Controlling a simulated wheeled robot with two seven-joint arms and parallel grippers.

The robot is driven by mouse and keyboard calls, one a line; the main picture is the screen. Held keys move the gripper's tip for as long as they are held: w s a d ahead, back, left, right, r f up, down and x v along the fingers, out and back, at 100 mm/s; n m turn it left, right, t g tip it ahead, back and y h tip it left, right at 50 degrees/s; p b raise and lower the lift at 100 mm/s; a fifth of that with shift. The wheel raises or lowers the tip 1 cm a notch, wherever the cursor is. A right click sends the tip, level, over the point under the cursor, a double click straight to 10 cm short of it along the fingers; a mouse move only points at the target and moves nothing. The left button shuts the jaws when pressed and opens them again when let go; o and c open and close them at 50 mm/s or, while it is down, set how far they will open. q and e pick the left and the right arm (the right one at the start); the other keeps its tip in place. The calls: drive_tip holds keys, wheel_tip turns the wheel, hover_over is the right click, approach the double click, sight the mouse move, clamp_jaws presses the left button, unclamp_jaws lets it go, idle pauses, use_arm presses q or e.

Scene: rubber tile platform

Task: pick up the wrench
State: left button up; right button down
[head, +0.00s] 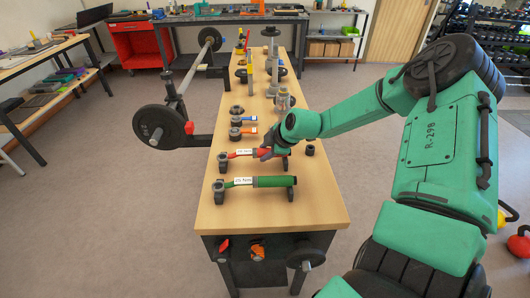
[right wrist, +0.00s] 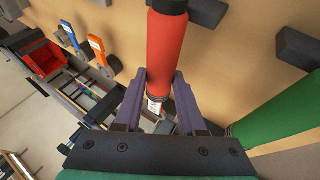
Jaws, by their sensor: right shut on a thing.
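The red-handled wrench (head: 232,155) lies across black rests on the wooden bench top, with a white label on its shaft. My right gripper (head: 267,153) is at its handle and covers part of it in the head view. In the right wrist view the red handle (right wrist: 172,48) runs between the two purple fingers of my right gripper (right wrist: 159,77), which are shut on it. Whether the wrench is clear of its rests cannot be told. My left gripper is not in view.
A green-handled tool (head: 274,181) lies just nearer on the bench (head: 270,215). Blue (head: 247,119) and orange (head: 248,130) handled tools lie just beyond. A barbell (head: 164,129) stands left of the bench.

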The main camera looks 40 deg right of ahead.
wheel_tip(320, 180, up, 20)
drive_tip(key=c, duration=1.2)
unclamp_jaws()
clamp_jaws()
idle(0.3)
